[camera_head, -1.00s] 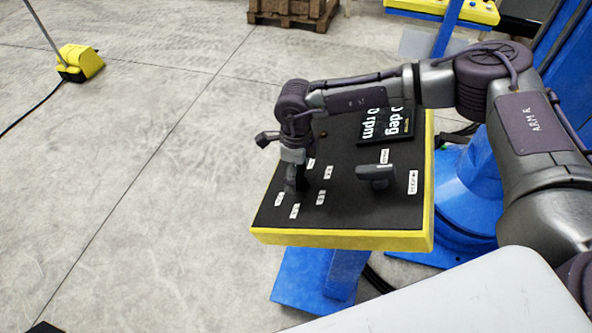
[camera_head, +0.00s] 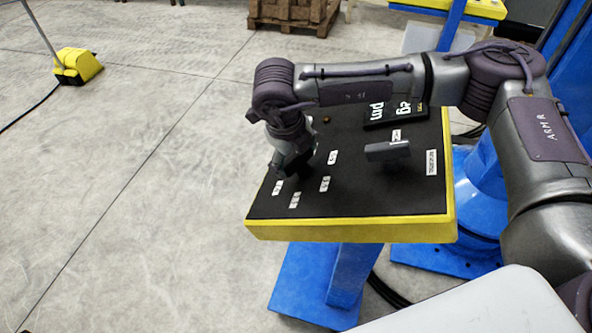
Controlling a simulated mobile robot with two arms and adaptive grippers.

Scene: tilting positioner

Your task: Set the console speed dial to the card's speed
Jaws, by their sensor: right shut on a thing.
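The console (camera_head: 350,230) has a black top and a yellow rim, and it stands on a blue post. My right gripper (camera_head: 292,170) is at its left part, tilted and shut on the speed dial. The dial itself is hidden by the fingers. Several small white labels lie around the gripper, such as one near the front (camera_head: 295,200); their print is too small to read. A display (camera_head: 397,115) at the back shows "rpm" text, partly covered by my right arm. My left gripper is out of view. I cannot see the card.
A second dark handle (camera_head: 388,150) stands on the console right of my gripper. A yellow foot pedal (camera_head: 77,65) is on the floor at far left, and a wooden pallet (camera_head: 295,12) is at the back. The floor left of the console is clear.

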